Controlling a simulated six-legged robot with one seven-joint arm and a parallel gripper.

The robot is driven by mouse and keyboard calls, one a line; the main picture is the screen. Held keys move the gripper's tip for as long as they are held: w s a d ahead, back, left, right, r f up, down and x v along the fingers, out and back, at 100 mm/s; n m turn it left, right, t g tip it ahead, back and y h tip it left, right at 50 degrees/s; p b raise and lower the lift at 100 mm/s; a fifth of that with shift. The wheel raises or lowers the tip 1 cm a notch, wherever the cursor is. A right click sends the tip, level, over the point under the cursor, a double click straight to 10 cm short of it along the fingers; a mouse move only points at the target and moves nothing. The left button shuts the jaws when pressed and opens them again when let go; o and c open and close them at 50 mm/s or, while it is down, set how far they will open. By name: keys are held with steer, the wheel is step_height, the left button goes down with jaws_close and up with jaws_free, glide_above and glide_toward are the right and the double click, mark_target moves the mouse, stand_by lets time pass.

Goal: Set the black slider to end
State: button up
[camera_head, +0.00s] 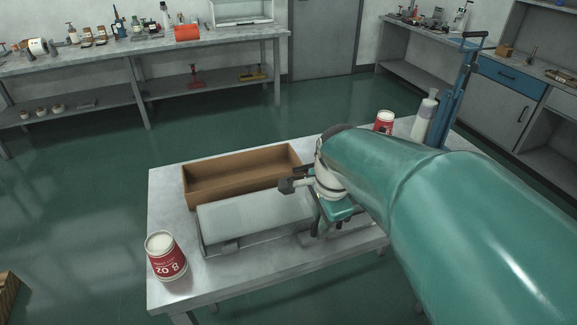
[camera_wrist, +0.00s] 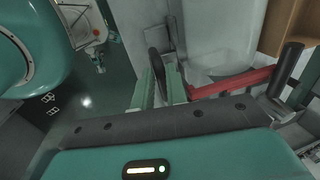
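The grey box-shaped machine (camera_head: 250,218) sits on the table, its right end partly hidden by my arm. In the wrist view, my gripper (camera_wrist: 160,84) has two pale green fingers side by side, close together. A dark upright piece (camera_wrist: 155,62), likely the black slider, stands at the fingertips and shows between them. I cannot tell whether the fingers press on it. Another black upright handle (camera_wrist: 289,66) stands at the right, beyond a red bar (camera_wrist: 235,82). In the head view, the fingertips are hidden behind my wrist.
A brown open box (camera_head: 215,190) stands behind the machine. A white and red cup (camera_head: 165,257) stands at the table's front left. Another red cup (camera_head: 384,122) and a pale bottle (camera_head: 425,115) stand at the back right. The front table (camera_head: 215,283) edge is clear.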

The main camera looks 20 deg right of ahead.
steer(key=o, duration=0.3)
steer(key=shift+r, duration=0.1)
steer(key=s+r, duration=0.1)
steer(key=r, duration=0.8)
steer(key=s+r, duration=0.1)
steer(key=r, duration=0.3)
steer(key=shift+s+r, duration=0.2)
steer(key=shift+s, duration=0.15)
steer(key=s+a+f+n+t, duration=0.1)
steer(key=s+a+f+n, duration=0.1)
steer(key=n, duration=0.4)
steer(key=s+a+f+n+t, duration=0.1)
steer(key=s+a+f+n, duration=0.1)
steer(key=n, duration=0.3)
steer(key=s+a+f+n+t, duration=0.1)
steer(key=s+a+f+n, duration=0.1)
steer(key=f+n, duration=0.2)
steer(key=shift+s+a+n, duration=0.1)
steer(key=shift+s+n, duration=0.05)
steer(key=shift+n, duration=0.5)
steer(key=shift+s+a+n, duration=0.1)
steer(key=shift+n, duration=0.55)
